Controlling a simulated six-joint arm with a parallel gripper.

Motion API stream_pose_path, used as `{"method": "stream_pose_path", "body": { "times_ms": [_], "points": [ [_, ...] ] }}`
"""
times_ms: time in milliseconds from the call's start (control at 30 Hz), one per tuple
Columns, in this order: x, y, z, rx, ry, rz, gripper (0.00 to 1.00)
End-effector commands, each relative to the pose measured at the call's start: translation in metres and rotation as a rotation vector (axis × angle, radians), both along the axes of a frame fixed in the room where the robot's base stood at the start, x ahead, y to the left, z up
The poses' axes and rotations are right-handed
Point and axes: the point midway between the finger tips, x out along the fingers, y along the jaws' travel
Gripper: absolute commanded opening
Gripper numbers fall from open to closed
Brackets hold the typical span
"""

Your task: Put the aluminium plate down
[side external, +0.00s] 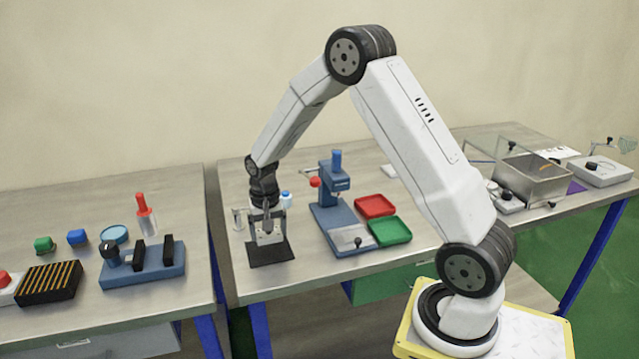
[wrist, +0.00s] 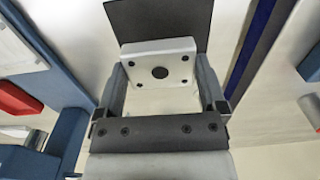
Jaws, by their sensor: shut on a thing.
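The aluminium plate (wrist: 180,64) is pale, with a dark round hole in its middle and small holes near its corners. My gripper (wrist: 160,82) is shut on it, a finger at each side. In the side view my gripper (side external: 266,212) points down, with the plate (side external: 269,238) below its fingers. The plate is over a black mat (side external: 270,257) near the front left of the middle table. The mat also shows beyond the plate in the wrist view (wrist: 160,18). I cannot tell whether the plate touches the mat.
Right of the mat stands a blue press (side external: 329,205) with a red knob, beside a red tray (side external: 375,206) and a green tray (side external: 391,231). A small blue-capped bottle (side external: 286,200) stands close behind my gripper. A gap separates the left table (side external: 190,300).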

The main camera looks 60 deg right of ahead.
Motion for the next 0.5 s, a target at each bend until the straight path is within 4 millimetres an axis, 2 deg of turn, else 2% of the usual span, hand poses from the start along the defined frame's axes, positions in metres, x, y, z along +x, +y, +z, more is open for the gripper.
{"method": "stream_pose_path", "body": {
  "times_ms": [267, 500],
  "points": [
    [0.003, -0.001, -0.005, 0.0, 0.0, 0.0, 0.25],
    [0.005, -0.001, -0.029, 0.001, 0.003, 0.0, 0.25]
  ]
}}
